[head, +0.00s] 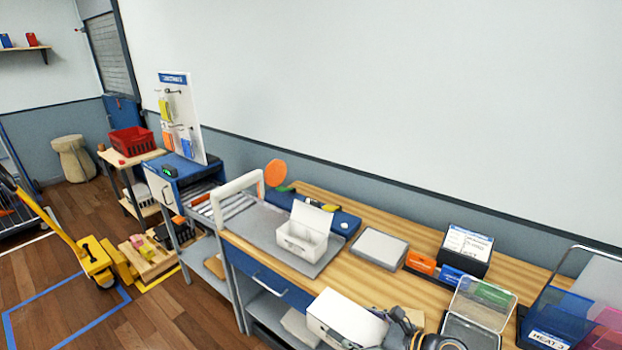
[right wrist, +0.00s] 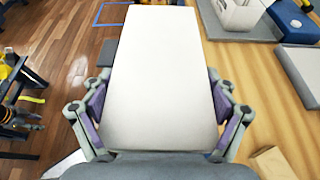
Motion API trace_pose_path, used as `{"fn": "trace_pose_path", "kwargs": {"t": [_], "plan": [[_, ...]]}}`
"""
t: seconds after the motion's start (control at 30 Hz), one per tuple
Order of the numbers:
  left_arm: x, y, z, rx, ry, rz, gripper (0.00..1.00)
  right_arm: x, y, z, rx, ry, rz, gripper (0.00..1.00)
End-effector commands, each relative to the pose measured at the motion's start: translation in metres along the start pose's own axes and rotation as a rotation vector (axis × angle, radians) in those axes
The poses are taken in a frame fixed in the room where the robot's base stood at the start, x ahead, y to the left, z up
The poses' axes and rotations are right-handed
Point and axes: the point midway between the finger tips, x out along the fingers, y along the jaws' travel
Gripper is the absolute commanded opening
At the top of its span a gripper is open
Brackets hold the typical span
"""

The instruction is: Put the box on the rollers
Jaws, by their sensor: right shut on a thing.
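A plain white box (head: 345,318) is in my right gripper (head: 388,322), at the bottom of the head view, in front of the wooden bench. In the right wrist view the same box (right wrist: 155,75) fills the middle, with the right gripper's fingers (right wrist: 160,108) pressed on its two long sides. The rollers (head: 235,206) are metal bars beyond the bench's left end, partly hidden behind a pale arch (head: 236,184). The box is apart from them, to their lower right.
An open white carton (head: 302,238) stands on a grey plate (head: 265,230) between the held box and the rollers. An orange disc (head: 275,173) stands behind. A grey-lidded case (head: 379,247), a labelled black box (head: 466,248) and clear bins (head: 482,305) occupy the bench's right.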

Motion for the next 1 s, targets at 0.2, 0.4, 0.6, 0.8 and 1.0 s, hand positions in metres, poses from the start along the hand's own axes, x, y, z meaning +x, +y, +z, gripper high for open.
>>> {"fn": "trace_pose_path", "kwargs": {"t": [0.2, 0.4, 0.6, 0.8, 1.0], "plan": [[0.053, 0.004, 0.006, 0.000, -0.001, 0.000, 0.40, 0.021, 0.000, -0.049, 0.000, -0.001, 0.000, 0.47], [0.091, 0.007, 0.011, 0.000, -0.002, 0.000, 0.40, 0.035, 0.000, -0.084, 0.000, -0.001, 0.000, 0.47], [0.089, 0.007, 0.010, 0.000, -0.002, 0.000, 0.40, 0.034, 0.000, -0.082, 0.000, -0.001, 0.000, 0.47], [0.088, 0.007, 0.010, 0.000, -0.002, 0.000, 0.40, 0.034, 0.000, -0.082, 0.000, -0.001, 0.000, 0.47], [0.088, 0.007, 0.007, 0.000, 0.003, 0.000, 0.40, 0.034, 0.000, -0.082, 0.000, -0.001, 0.000, 0.47]]}}
